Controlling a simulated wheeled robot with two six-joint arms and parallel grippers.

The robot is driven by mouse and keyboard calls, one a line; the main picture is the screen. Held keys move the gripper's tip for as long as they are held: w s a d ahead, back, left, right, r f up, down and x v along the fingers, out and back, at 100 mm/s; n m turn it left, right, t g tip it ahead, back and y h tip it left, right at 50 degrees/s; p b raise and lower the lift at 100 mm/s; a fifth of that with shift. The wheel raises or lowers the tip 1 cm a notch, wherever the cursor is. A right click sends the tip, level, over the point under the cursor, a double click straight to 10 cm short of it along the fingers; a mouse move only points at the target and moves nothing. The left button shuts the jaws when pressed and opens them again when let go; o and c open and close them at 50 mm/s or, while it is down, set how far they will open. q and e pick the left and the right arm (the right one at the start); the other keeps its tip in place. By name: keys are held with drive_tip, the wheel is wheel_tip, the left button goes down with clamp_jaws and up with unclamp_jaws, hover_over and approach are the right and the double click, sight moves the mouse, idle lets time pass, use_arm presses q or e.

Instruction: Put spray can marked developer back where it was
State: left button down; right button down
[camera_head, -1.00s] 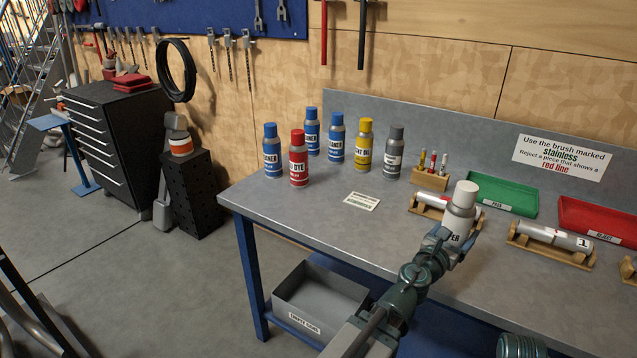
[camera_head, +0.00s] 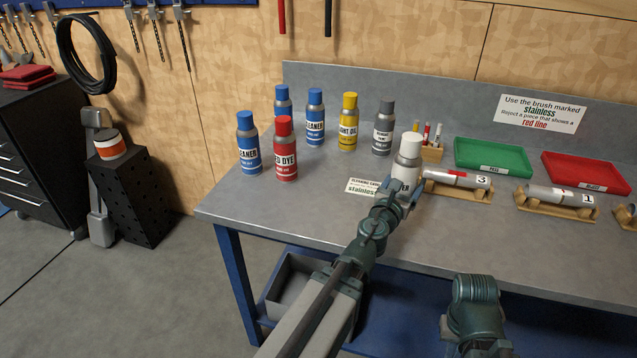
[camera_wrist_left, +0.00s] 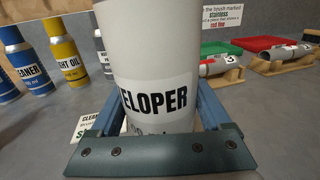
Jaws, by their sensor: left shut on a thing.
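The developer spray can (camera_head: 407,167) has a white cap and a white label. In the left wrist view the can (camera_wrist_left: 150,60) is close up, and its label reads "ELOPER". My left gripper (camera_head: 392,197) is shut around the can's lower part and holds it upright. The can is just right of the stainless card (camera_head: 363,187) and in front of the rack of brushes; I cannot tell whether its base touches the bench. Part of my right arm shows at the bottom, but its gripper does not.
Several cans stand at the bench's back left: blue cleaners (camera_head: 249,145), red dye (camera_head: 285,150), yellow light oil (camera_head: 348,122) and a grey can (camera_head: 383,125). Cylinder 3 (camera_head: 457,178) lies right of the held can. Green (camera_head: 496,154) and red (camera_head: 586,174) trays lie behind. The front-left bench is clear.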

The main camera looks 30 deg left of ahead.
use_arm(q)
drive_tip(key=s+a+n+g+y, duration=0.2)
drive_tip(key=s+a+n+y, duration=0.15)
drive_tip(key=a+y, duration=0.25)
drive_tip(key=s+a+n+g+y, duration=0.2)
drive_tip(key=s+a+n+y, duration=0.1)
drive_tip(key=a+n+y, duration=0.3)
drive_tip(key=shift+m, duration=0.75)
drive_tip(key=w+a+f+b, duration=0.1)
drive_tip(key=w+a, duration=0.2)
drive_tip(key=a, duration=0.1)
drive_tip(key=w+a+f+b, duration=0.2)
drive_tip(key=w+a, duration=0.1)
drive_tip(key=a, duration=0.2)
drive_tip(key=w+a+f+b, duration=0.1)
drive_tip(key=w+a, duration=0.2)
drive_tip(key=a, duration=0.2)
drive_tip(key=shift+w+f+b, duration=0.15)
drive_tip(key=shift+f+b, duration=0.2)
drive_tip(key=shift+f, duration=0.1)
drive_tip(key=shift+f, duration=0.15)
unclamp_jaws()
